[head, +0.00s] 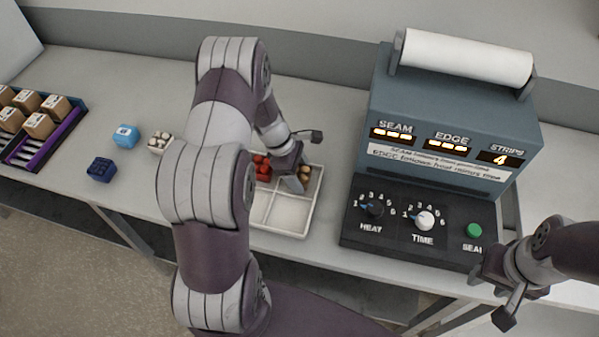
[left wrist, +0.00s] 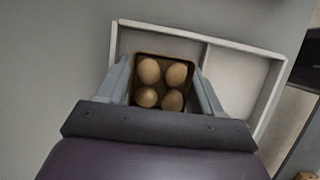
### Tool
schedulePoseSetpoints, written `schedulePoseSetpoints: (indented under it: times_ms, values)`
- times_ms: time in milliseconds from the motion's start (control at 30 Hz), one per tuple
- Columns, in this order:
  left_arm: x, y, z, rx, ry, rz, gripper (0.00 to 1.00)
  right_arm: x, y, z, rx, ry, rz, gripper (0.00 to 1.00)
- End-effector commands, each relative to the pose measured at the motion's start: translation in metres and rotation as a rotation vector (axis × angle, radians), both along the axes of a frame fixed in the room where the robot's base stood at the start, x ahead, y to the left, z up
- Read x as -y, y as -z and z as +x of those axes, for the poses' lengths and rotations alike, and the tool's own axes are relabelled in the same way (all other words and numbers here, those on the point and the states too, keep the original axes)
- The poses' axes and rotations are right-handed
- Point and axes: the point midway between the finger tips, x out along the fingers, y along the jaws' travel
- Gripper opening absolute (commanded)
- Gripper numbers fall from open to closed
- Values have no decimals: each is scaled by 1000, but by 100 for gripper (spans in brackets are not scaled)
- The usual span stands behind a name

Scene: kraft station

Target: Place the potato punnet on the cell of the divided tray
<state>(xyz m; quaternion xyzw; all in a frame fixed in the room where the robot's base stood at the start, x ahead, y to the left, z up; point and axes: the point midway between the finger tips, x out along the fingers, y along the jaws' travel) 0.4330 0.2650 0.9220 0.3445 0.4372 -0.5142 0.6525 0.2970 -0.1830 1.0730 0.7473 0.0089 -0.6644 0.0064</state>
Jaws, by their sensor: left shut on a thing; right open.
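The potato punnet is a small brown box of round tan potatoes, seen in the left wrist view (left wrist: 163,84) and partly in the head view (head: 306,172). My left gripper (head: 292,181) is shut on it, with one finger on each side. The divided tray (head: 288,215) is white, with a raised rim and dividers. The punnet is in or just over its far right cell in the head view; I cannot tell whether it touches the floor. A punnet of red produce (head: 262,167) is in the far left cell. My right gripper (head: 492,296) is open and empty at lower right.
A sealing machine (head: 440,150) with knobs and a green button stands right of the tray. The tray's near cells are empty.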

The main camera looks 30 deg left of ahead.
Motion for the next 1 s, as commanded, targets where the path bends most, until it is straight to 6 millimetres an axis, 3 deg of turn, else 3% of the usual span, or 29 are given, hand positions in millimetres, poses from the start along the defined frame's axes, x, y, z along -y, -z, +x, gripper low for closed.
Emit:
schedulePoseSetpoints:
  times_ms: [67, 100, 133, 500, 800, 1000]
  values:
    - [0, 4, 0, 0, 0, 0, 32, 0, 3, 0, 0, 0, 0, 43]
    - [0, 3, 0, 0, 0, 0, 72, 0, 2, 0, 0, 0, 0, 43]
    - [0, 3, 0, 0, 0, 0, 77, 0, 2, 0, 0, 0, 0, 43]
    - [-2, -7, 0, 2, -1, -1, 77, 0, 1, 0, 0, 0, 0, 43]
    - [-31, -76, -7, 3, -2, 2, 77, 0, 10, 0, 0, 0, 0, 43]
    - [-42, -107, -10, 3, 4, 2, 77, 0, 13, 0, 0, 0, 0, 43]
